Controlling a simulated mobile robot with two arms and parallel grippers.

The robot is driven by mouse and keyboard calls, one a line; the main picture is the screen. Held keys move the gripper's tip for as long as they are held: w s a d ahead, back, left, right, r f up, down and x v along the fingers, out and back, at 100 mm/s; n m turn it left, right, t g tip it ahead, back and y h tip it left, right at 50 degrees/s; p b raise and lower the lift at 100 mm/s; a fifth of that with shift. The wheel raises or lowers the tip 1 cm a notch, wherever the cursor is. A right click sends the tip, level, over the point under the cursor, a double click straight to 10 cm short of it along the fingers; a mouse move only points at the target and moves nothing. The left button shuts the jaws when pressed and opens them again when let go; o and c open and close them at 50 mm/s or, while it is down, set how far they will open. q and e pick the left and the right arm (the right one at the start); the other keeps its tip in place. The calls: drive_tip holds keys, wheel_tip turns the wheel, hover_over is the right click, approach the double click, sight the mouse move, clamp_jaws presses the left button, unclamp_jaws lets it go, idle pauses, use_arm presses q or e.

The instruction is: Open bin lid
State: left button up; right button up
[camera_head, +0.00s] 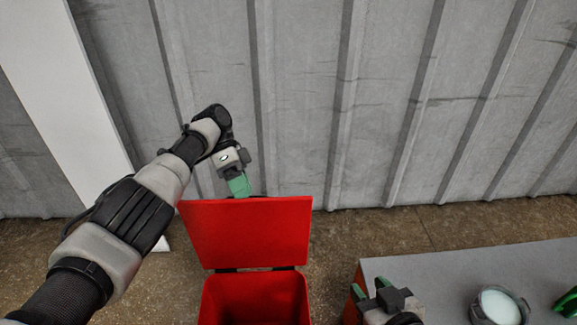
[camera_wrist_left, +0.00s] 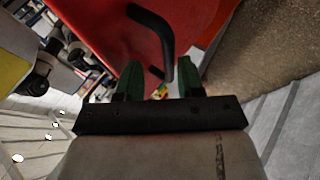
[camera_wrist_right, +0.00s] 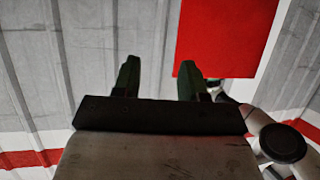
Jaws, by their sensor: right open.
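The red bin (camera_head: 256,298) stands on the floor at the lower middle of the head view. Its red lid (camera_head: 245,232) is raised, standing up from the hinge at the bin's rim. My left gripper (camera_head: 239,186) is at the lid's top edge, on its far side. In the left wrist view the fingers (camera_wrist_left: 160,80) are spread apart. The lid's black curved handle (camera_wrist_left: 152,25) reaches down to between or just beyond the fingertips; contact cannot be told. My right gripper (camera_head: 371,287) is open and empty, right of the bin; its fingers also show in the right wrist view (camera_wrist_right: 158,78).
A grey table (camera_head: 450,275) stands at the lower right with a round dish (camera_head: 499,306) and a green object (camera_head: 567,303) on it. A ribbed grey wall (camera_head: 390,100) closes off the back. Brown floor (camera_head: 340,230) is free between bin and wall.

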use_arm(q)
drive_tip(key=d+r+p, duration=0.1)
drive_tip(key=s+d+r+p, duration=0.1)
drive_tip(key=r+p, duration=0.1)
drive_tip(key=shift+r, duration=0.1)
use_arm(e)
drive_tip(key=s+d+f+g+h+p, duration=0.1)
drive_tip(key=s+d+f+g+p, duration=0.1)
drive_tip(key=s+g, duration=0.3)
drive_tip(key=s+d+f+g+h+p, duration=0.1)
drive_tip(key=s+d+f+g+h, duration=0.1)
drive_tip(key=s+g, duration=0.3)
use_arm(q)
drive_tip(key=s+d+r, duration=0.1)
drive_tip(key=d, duration=0.1)
drive_tip(key=s+d+r, duration=0.1)
drive_tip(key=d+r, duration=0.1)
drive_tip(key=d, duration=0.1)
drive_tip(key=s+d+r, duration=0.1)
drive_tip(key=d+r, duration=0.1)
drive_tip(key=shift+s+d+p, duration=0.15)
drive_tip(key=shift+d+p, duration=0.15)
drive_tip(key=shift+s+d+r, duration=0.2)
drive_tip(key=shift+d+r, duration=0.05)
drive_tip(key=shift+d, duration=0.25)
use_arm(e)
drive_tip(key=shift+s+x, duration=0.15)
drive_tip(key=shift+x, duration=1.15)
drive_tip(key=shift+s+x, duration=0.15)
drive_tip(key=shift+x, duration=1.15)
